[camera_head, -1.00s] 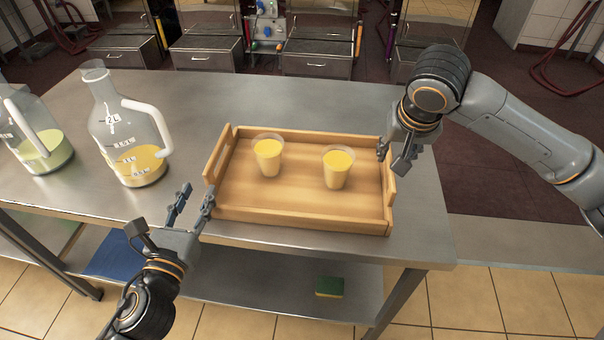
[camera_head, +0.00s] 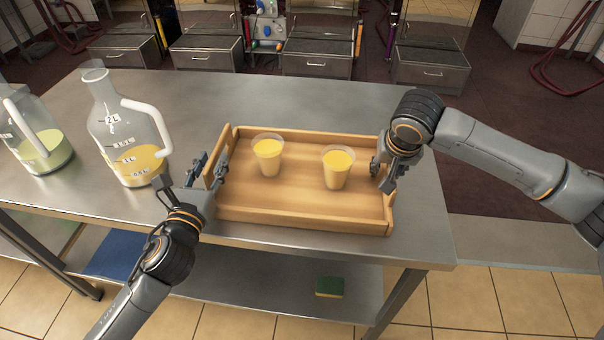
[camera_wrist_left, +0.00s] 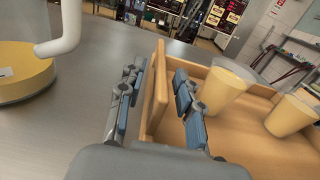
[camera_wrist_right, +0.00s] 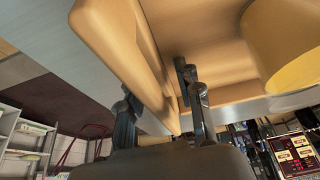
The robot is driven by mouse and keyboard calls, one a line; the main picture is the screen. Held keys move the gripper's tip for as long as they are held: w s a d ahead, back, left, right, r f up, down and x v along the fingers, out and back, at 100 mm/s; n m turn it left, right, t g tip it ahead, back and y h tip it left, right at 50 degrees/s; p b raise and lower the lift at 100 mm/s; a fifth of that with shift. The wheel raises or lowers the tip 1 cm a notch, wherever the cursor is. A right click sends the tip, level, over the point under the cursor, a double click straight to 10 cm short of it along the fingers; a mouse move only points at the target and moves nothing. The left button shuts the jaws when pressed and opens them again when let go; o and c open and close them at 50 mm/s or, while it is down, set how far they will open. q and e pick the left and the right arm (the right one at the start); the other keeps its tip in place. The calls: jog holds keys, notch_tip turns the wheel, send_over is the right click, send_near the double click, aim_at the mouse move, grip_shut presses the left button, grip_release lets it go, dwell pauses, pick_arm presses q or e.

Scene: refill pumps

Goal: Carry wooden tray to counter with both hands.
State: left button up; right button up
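The wooden tray (camera_head: 300,222) rests on the metal counter and holds two clear cups of yellow liquid, a left cup (camera_head: 268,158) and a right cup (camera_head: 337,171). My left gripper (camera_head: 210,172) is at the tray's left end wall. In the left wrist view its open fingers (camera_wrist_left: 158,103) straddle that wall (camera_wrist_left: 157,95), one outside and one inside, with gaps showing. My right gripper (camera_head: 384,172) is at the right end wall. In the right wrist view its fingers (camera_wrist_right: 160,115) stand apart on either side of that wall (camera_wrist_right: 125,50). Contact there is unclear.
A large jug of yellow liquid (camera_head: 125,130) stands left of the tray, close to my left gripper. A second jug with greenish liquid (camera_head: 35,140) is at the far left. A sponge (camera_head: 329,287) lies on the lower shelf. The counter (camera_head: 300,100) behind the tray is clear.

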pick_arm(q)
grip_shut()
pick_arm(e)
grip_shut()
pick_arm(q)
jog(key=shift+r, duration=0.15)
pick_arm(e)
jog(key=shift+r, duration=0.15)
